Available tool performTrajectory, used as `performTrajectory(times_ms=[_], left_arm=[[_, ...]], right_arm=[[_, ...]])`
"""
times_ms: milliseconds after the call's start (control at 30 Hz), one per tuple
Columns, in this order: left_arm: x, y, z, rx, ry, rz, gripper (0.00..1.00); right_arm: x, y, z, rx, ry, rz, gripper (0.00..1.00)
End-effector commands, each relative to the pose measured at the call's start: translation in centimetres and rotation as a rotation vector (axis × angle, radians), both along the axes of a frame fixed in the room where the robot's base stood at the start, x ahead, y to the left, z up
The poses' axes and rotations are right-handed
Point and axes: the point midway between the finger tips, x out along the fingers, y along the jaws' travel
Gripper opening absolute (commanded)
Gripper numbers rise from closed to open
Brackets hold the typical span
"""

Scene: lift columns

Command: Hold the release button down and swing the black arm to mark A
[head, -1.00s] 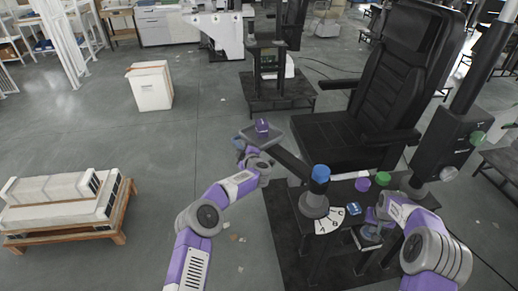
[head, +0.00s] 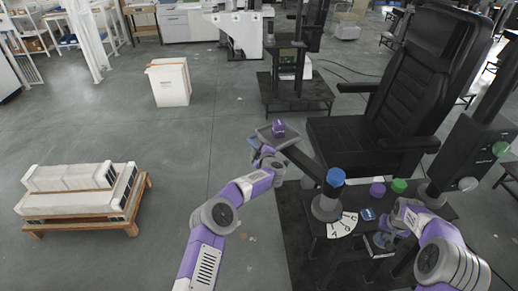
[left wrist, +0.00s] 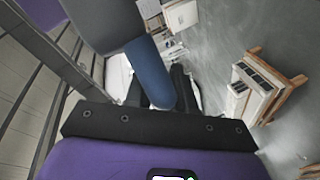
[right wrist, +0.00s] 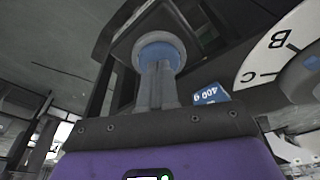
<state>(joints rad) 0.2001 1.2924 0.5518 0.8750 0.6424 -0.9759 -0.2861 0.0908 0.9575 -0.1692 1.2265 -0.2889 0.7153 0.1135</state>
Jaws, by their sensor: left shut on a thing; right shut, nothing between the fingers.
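The black arm (head: 306,161) reaches up and left from a grey post with a blue cap (head: 335,177). My left gripper (head: 255,146) is at that end, shut on a blue handle (left wrist: 152,75), which the left wrist view shows close up. A white lettered dial (head: 342,226) lies at the post's foot; marks B and C show in the right wrist view (right wrist: 277,45). My right gripper (right wrist: 157,88) is shut and empty, its tips at the blue release button (right wrist: 158,52); I cannot tell how far it is pressed.
Purple (head: 377,189) and green (head: 398,185) knobs and a blue label (head: 368,213) are near the post. A black chair (head: 400,100) stands behind. A wooden pallet with white blocks (head: 85,190) is at the left; the floor between is clear.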

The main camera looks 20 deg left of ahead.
Motion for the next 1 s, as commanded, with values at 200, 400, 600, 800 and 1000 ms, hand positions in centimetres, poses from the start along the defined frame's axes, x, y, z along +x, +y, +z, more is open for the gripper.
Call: performTrajectory(times_ms=[200, 400, 600, 800, 1000], left_arm=[[1.8, -0.6, -0.3, -0.007, 0.006, -0.046, 0.00], [3.3, -1.2, -0.3, -0.004, 0.004, -0.099, 0.00], [3.9, -1.5, -0.1, 0.001, 0.000, -0.128, 0.00], [4.0, -1.6, -0.1, 0.001, 0.000, -0.131, 0.00], [4.0, -1.6, 0.0, 0.000, -0.001, -0.131, 0.36]], right_arm=[[-0.1, 0.0, -0.2, 0.000, 0.004, 0.000, 0.00], [-0.1, 0.0, -0.2, 0.000, 0.005, 0.000, 0.00], [-0.1, 0.0, -0.2, 0.000, 0.005, 0.000, 0.00], [-0.1, 0.0, -0.2, 0.000, 0.004, 0.000, 0.00], [-0.1, 0.0, -0.1, -0.001, 0.003, 0.000, 0.00]])
